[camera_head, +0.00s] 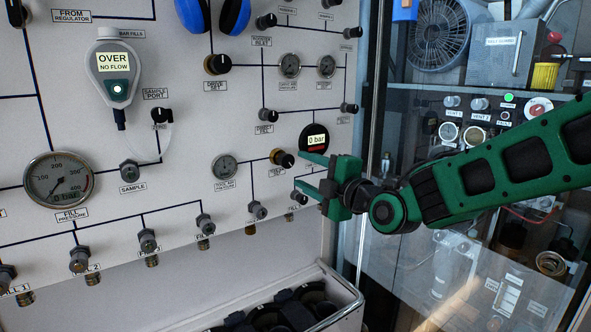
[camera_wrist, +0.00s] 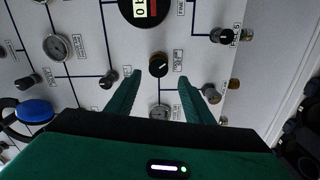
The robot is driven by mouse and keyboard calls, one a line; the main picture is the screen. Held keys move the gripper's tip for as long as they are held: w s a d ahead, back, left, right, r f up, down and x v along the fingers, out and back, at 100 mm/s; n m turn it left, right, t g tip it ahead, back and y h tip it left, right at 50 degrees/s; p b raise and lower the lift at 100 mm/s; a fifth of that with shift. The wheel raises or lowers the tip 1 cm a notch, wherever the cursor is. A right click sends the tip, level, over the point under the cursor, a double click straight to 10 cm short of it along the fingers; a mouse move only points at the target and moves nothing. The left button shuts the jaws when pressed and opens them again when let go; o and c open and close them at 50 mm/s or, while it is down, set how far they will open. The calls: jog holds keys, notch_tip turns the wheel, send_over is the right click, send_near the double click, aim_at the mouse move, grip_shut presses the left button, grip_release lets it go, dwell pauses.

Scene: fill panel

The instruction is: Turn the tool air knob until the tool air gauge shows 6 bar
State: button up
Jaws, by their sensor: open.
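The tool air knob (camera_head: 283,158), black with a brass collar, sits on the white panel just left of my gripper. In the wrist view the knob (camera_wrist: 158,64) lies ahead of and between the fingertips, with a pale pointer mark. My gripper (camera_head: 305,171) is open and empty; both green fingers (camera_wrist: 158,79) show, apart from the knob as far as I can tell. A small dial (camera_head: 224,166) labelled apparently tool air pressure is left of the knob; its needle is too small to read. A round black display (camera_head: 314,143) above right reads 0 bar, partly behind a finger.
Fill valves (camera_head: 148,240) line the panel's lower edge, and a small knob (camera_head: 299,197) sits close below my gripper. A large fill pressure gauge (camera_head: 58,180) reads 0 bar. A bin of black items (camera_head: 345,303) stands below. A glass-fronted cabinet (camera_head: 400,110) is at right.

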aim_at(290, 161)
jog(key=v, duration=0.3)
jog(key=shift+s+d, duration=0.15)
jog(key=shift+s, duration=0.1)
dwell(2.3)
jog(key=w+a+m, duration=0.1)
jog(key=w+m, duration=0.2)
jog(key=m, duration=0.2)
jog(key=w+a+m, duration=0.2)
jog(key=w+m, duration=0.1)
jog(key=m, duration=0.3)
jog(key=w+a+m+y, duration=0.1)
jog(key=w+a+m, duration=0.1)
jog(key=m, duration=0.4)
jog(key=shift+w+a+r+g, duration=0.15)
jog(key=shift+w+a+g, duration=0.1)
jog(key=shift+w+g, duration=0.2)
jog(key=c, duration=1)
